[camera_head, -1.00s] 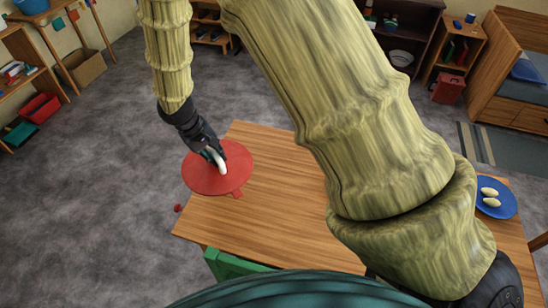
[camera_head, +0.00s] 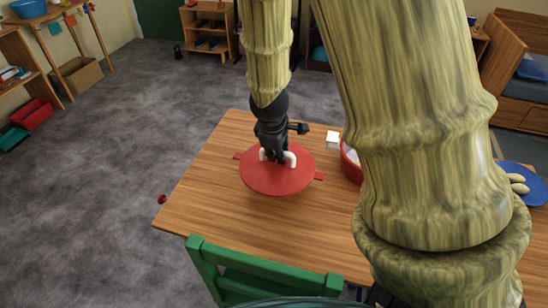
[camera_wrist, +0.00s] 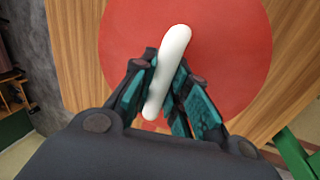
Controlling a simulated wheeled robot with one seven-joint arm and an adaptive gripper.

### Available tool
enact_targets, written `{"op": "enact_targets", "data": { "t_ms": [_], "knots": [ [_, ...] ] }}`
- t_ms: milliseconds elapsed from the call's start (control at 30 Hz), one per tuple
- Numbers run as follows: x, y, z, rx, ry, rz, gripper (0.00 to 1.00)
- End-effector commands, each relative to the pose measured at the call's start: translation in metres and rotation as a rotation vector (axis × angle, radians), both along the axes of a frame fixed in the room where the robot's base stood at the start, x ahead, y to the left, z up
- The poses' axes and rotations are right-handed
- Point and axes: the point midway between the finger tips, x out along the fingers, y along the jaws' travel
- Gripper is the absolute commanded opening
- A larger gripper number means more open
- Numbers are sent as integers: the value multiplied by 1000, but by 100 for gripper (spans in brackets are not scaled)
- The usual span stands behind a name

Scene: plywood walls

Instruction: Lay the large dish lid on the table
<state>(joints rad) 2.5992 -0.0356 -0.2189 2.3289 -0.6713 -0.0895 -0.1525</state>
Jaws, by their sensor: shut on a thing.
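The large dish lid (camera_head: 268,184) is a flat red disc with a white bar handle (camera_head: 291,158). It is over the left part of the wooden table (camera_head: 225,215), looking roughly level. I cannot tell whether it touches the top. Red tabs stick out at its left and right edges. My gripper (camera_head: 275,159) points down at the lid's middle and is shut on the handle. In the wrist view the white handle (camera_wrist: 172,62) lies between the fingers (camera_wrist: 163,98), with the red lid (camera_wrist: 225,45) behind it.
A red dish (camera_head: 347,160) with a pale inside stands right of the lid, partly hidden by my arm. A small white block (camera_head: 333,139) is behind it. A blue plate (camera_head: 522,182) with pale items is far right. A green chair (camera_head: 255,268) stands at the near edge. The table's front left is clear.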

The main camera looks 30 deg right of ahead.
Motion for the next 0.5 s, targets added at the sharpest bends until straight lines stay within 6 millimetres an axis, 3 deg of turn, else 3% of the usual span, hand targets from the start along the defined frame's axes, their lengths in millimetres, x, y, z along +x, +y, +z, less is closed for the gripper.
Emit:
{"op": "enact_targets", "data": {
  "t_ms": [233,500],
  "knots": [
    [-6,-10,-7,-2,-6,46,0],
    [37,-31,-10,0,-6,46,0]
  ]
}}
